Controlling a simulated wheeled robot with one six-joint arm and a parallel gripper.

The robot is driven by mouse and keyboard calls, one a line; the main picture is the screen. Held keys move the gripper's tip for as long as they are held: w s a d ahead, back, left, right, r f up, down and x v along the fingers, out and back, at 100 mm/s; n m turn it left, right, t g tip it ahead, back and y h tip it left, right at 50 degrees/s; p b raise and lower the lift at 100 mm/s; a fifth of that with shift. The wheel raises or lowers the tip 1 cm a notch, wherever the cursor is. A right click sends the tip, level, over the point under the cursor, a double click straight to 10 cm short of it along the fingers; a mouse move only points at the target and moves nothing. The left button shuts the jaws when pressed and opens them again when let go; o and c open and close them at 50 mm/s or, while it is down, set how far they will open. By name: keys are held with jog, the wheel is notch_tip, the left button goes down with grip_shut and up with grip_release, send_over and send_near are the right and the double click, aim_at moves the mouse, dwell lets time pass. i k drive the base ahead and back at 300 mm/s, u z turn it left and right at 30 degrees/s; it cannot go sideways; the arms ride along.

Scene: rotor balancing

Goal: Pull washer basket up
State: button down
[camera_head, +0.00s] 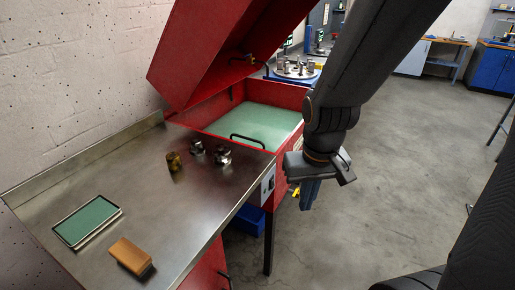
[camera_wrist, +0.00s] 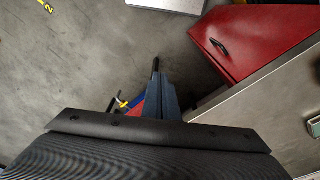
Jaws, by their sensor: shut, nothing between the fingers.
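The red parts washer (camera_head: 196,115) stands with its lid raised in the head view. Inside it is a pale green surface, perhaps liquid (camera_head: 262,124), and a dark looped handle (camera_head: 248,138) rises at its near edge. The basket itself cannot be made out below that surface. My gripper (camera_head: 310,194) hangs to the right of the washer, outside its wall and over the floor, pointing down. It is shut and empty, apart from the handle. In the wrist view the closed blue-grey fingers (camera_wrist: 155,84) show above the floor.
The steel bench (camera_head: 140,185) at left holds a green-topped tray (camera_head: 88,220), an orange-brown brush-like block (camera_head: 130,256), a brass cylinder (camera_head: 174,161) and metal parts (camera_head: 222,155). A blue bin (camera_head: 248,218) sits below the washer. Open concrete floor (camera_head: 385,170) lies to the right.

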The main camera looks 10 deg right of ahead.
aim_at(258, 127)
jog(key=k, duration=0.4)
jog(key=z, duration=0.85)
jog(key=i, duration=0.95)
jog(key=u, duration=0.85)
